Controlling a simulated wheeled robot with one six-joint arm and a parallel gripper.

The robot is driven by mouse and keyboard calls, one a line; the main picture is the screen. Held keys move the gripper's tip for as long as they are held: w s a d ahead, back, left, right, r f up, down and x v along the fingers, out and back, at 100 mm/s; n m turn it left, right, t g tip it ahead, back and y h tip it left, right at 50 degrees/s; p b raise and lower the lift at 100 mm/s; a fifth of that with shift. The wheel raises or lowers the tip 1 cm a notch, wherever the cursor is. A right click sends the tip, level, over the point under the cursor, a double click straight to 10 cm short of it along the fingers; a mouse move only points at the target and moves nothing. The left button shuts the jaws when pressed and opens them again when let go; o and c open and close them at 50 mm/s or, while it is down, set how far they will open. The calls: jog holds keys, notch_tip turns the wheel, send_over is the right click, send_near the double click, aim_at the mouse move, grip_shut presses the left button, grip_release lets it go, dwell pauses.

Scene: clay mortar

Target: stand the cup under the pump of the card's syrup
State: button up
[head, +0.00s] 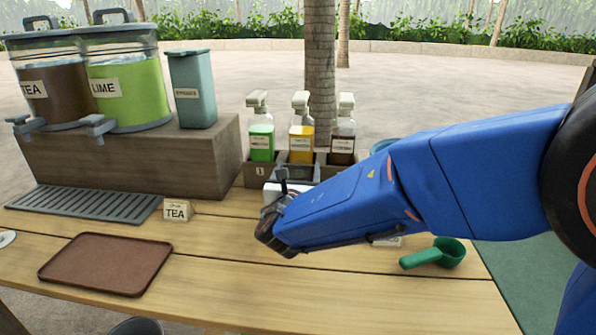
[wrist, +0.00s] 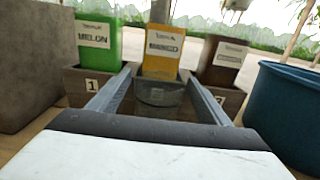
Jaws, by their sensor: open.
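Three pump bottles stand in a row: green melon (head: 262,140), yellow mango (head: 301,138) and brown (head: 342,138), whose label I cannot read. They also show in the wrist view as melon (wrist: 97,40), mango (wrist: 161,52) and brown (wrist: 223,62). A clear grey cup (wrist: 160,97) appears between my gripper's fingers, in front of the mango bottle. My gripper (wrist: 160,74) is open, with a finger on each side of the cup; contact is unclear.
Tea (head: 55,92) and lime (head: 128,90) dispensers stand on a wooden block (head: 130,160) at left. A brown tray (head: 105,264) and green scoop (head: 438,254) lie in front. A blue tub (wrist: 287,105) stands close at right.

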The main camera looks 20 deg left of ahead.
jog(key=v, duration=1.1)
jog(key=shift+s, duration=0.35)
